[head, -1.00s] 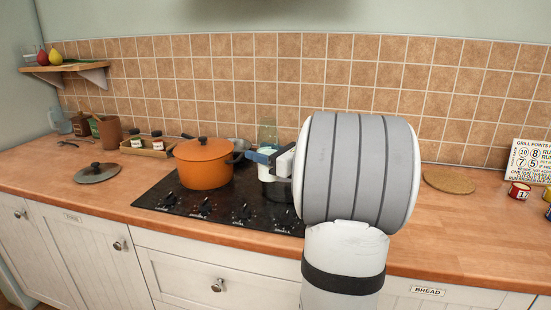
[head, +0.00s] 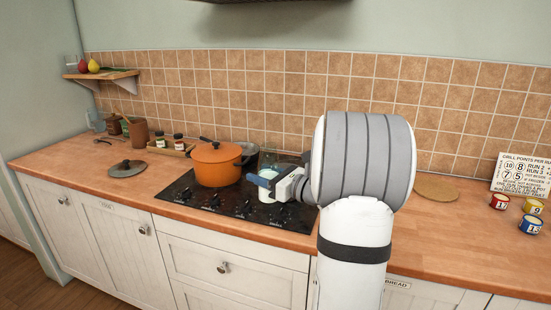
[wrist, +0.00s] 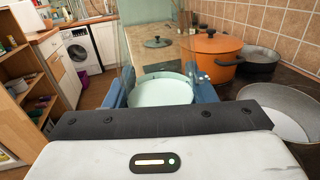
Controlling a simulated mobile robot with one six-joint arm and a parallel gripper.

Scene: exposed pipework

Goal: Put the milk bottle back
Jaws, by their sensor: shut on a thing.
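The milk bottle is clear glass with pale milk inside. In the head view its milk-filled part (head: 268,188) shows beside my gripper (head: 264,181), over the hob. My gripper is shut on it, with blue fingers on either side. In the wrist view the pale milk (wrist: 162,90) shows as a round surface between the fingers (wrist: 160,92), with clear glass rising above it.
An orange pot (head: 217,165) stands left of the bottle on the black hob (head: 190,198). A grey pan (wrist: 287,108) is close on the right in the wrist view. A dark lid (head: 128,168) lies on the worktop. Small tins (head: 531,224) and a round board (head: 437,188) are right.

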